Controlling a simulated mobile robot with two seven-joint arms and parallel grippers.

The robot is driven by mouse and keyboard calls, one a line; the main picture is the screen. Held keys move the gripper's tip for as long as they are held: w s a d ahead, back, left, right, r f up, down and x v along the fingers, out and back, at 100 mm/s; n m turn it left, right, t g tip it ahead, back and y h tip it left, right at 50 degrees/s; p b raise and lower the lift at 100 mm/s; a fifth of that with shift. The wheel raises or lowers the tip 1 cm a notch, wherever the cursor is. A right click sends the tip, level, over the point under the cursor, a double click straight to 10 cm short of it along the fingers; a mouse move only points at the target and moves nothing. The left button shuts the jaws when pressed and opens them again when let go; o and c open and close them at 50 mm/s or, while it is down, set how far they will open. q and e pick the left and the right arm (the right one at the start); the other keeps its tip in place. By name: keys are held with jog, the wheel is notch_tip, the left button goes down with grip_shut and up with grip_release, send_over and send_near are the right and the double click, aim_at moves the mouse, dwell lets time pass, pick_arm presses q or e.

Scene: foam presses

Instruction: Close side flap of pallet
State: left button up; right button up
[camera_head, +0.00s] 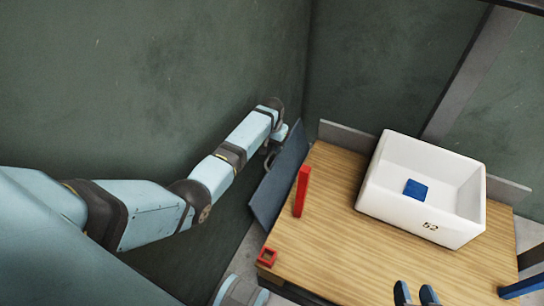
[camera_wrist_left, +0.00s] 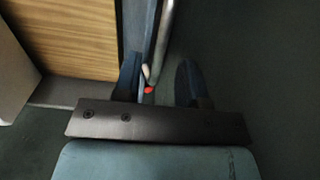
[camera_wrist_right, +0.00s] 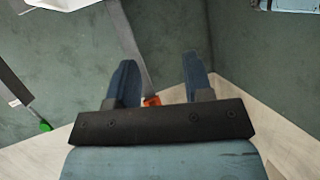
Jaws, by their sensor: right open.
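The side flap (camera_head: 281,178) is a dark grey-blue panel along the left side of the wooden pallet top (camera_head: 335,235). It leans outward, away from the pallet. My left gripper is at the flap's far end, with its fingertips mostly hidden by my arm in the head view.
A white bin (camera_head: 455,232) marked 52 stands on the pallet with a blue block (camera_head: 415,189) inside. A red post (camera_head: 302,192) stands near the flap, with a red square bracket (camera_head: 267,257) at the near corner. A green wall (camera_head: 150,70) is close to my left arm.

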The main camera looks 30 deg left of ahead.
pick_arm(q)
notch_tip(320, 180, down, 2)
jog(key=shift+f+b, duration=0.1)
jog(key=shift+b, duration=0.75)
grip_shut()
pick_arm(e)
notch_tip(320, 180, up, 7)
jog(key=w+a+t+y, duration=0.2)
jog(key=t, duration=0.1)
jog(key=shift+a+f, duration=0.2)
jog(key=shift+a, duration=0.05)
